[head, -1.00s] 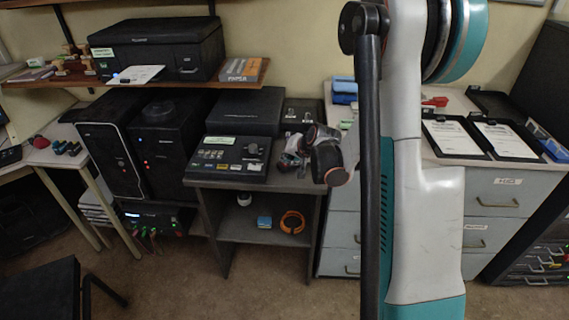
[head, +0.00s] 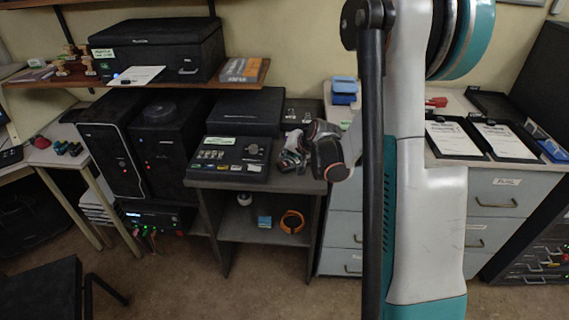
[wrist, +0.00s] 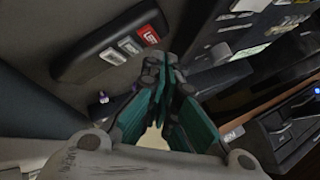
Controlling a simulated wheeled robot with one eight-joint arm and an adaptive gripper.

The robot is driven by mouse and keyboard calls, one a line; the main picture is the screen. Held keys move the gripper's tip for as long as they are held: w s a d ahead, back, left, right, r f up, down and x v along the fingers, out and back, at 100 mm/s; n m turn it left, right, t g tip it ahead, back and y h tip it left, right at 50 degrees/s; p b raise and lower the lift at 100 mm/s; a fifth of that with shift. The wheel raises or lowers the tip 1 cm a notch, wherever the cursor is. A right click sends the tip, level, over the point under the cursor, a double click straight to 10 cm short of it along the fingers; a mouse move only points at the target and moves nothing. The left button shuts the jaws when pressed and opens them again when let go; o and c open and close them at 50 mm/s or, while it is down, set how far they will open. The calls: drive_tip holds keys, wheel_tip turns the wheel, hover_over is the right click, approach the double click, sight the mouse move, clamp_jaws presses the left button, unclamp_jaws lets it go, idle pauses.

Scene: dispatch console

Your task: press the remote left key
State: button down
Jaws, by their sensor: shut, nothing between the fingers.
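In the wrist view a dark elongated remote (wrist: 88,58) carries a red key (wrist: 150,34) and two pale keys (wrist: 121,50) in a row. Which key counts as the left one I cannot tell from the labels. My gripper (wrist: 169,66) has teal fingers that come together at the tips, shut and empty. In the wrist picture the fingertips appear just below and right of the remote's red-key end; contact is not visible. In the head view my gripper (head: 291,158) is over the right side of the dark stand, and I cannot make out the remote there.
A console with several keys and a knob (head: 230,157) stands left of my gripper on the dark stand (head: 205,185). A black box (head: 243,110) lies behind it. Two computer towers (head: 170,150) stand to the left. A drawer cabinet (head: 497,200) is to the right.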

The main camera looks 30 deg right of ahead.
drive_tip(key=shift+r+p, duration=1.5)
drive_tip(key=shift+r, duration=0.9)
wheel_tip(320, 180, up, 8)
drive_tip(key=p, duration=0.5)
hover_over(287, 164)
drive_tip(key=shift+w+d, duration=0.2)
drive_tip(key=shift+w, duration=0.05)
